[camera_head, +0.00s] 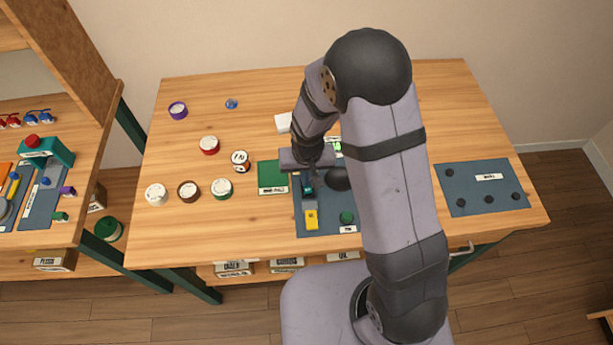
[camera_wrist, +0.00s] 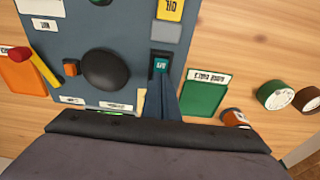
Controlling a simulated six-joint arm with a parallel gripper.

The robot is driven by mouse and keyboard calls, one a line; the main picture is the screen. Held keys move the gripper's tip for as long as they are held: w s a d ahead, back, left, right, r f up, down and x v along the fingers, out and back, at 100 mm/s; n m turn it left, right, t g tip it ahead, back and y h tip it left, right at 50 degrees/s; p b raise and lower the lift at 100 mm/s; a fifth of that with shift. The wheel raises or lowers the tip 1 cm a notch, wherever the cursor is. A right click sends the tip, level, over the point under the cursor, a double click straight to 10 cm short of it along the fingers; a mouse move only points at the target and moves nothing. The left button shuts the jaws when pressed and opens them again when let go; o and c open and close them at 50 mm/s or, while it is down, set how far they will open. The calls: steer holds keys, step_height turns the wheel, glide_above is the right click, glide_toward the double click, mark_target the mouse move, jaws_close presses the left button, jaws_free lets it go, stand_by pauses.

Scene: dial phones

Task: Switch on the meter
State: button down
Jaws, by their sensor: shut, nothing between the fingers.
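A dark blue-grey panel (camera_head: 326,226) lies on the table under my arm; it also shows in the wrist view (camera_wrist: 90,28). On it is a small teal switch-like part (camera_wrist: 160,66) with pale marks, set in a dark strip below a yellow labelled block (camera_wrist: 169,9). A large black round knob (camera_wrist: 107,69) stands beside it. My gripper (camera_wrist: 161,84) is shut and empty, its fingertips right at the near edge of the teal part; I cannot tell whether they touch. No label that I can read names the meter. My arm hides part of the panel in the head view.
A green card (camera_wrist: 205,95) lies beside the panel. Several round tins, such as a red one (camera_head: 209,145), stand at left. Another dark panel (camera_head: 480,190) lies at right.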

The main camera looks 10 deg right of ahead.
mark_target(307, 192)
steer(key=shift+s+f, duration=0.15)
steer(key=shift+s, duration=0.85)
steer(key=shift+w+r, duration=0.1)
steer(key=shift+r, duration=0.3)
steer(key=r+p, duration=0.4)
steer(key=shift+s+r, duration=0.1)
steer(key=shift+s, duration=0.3)
steer(key=shift+r+b, duration=0.2)
steer(key=shift+b, duration=0.4)
step_height(307, 192, up, 8)
steer(key=s+b, duration=0.1)
steer(key=shift+s+r, duration=0.25)
steer(key=shift+s, duration=0.15)
steer(key=shift+f+b, duration=0.1)
steer(key=shift+b, duration=0.35)
